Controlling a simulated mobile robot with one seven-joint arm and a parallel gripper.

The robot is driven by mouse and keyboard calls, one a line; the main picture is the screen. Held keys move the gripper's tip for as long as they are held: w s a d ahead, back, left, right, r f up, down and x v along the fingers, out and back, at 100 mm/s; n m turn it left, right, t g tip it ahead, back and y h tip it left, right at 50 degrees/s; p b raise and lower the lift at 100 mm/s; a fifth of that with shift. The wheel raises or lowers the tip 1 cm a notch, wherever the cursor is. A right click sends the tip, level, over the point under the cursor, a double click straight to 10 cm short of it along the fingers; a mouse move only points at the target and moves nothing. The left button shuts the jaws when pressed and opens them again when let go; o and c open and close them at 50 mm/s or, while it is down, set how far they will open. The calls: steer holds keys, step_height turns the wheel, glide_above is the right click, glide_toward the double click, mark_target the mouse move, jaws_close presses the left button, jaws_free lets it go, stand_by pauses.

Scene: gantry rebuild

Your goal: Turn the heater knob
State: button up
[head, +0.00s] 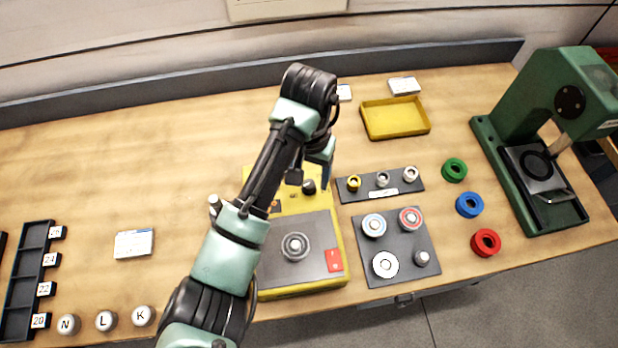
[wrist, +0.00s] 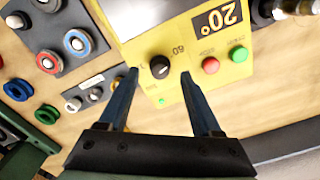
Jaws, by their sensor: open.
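The heater is a yellow box (head: 300,290) with a dark grey top plate, standing near the table's front edge. Its black heater knob (wrist: 159,67) has a white pointer mark and sits on the yellow panel, near the printed "60". The knob also shows in the head view (head: 309,187), beside my gripper. My gripper (wrist: 160,72) is open, with its two blue fingers on either side of the knob; I cannot tell whether they touch it. A display (wrist: 219,18) reads "20°". A red button (wrist: 210,65) and a green button (wrist: 239,54) sit beside the knob.
A dark rack (head: 380,185) with small parts and a grey plate (head: 425,240) with round parts stand right of the heater. Green, blue and red rings (head: 485,242) lie farther right, by a green press (head: 540,120). A yellow tray (head: 395,118) is behind. The table's left-middle is mostly clear.

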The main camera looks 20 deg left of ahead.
steer(key=shift+f, duration=1.05)
jaws_close()
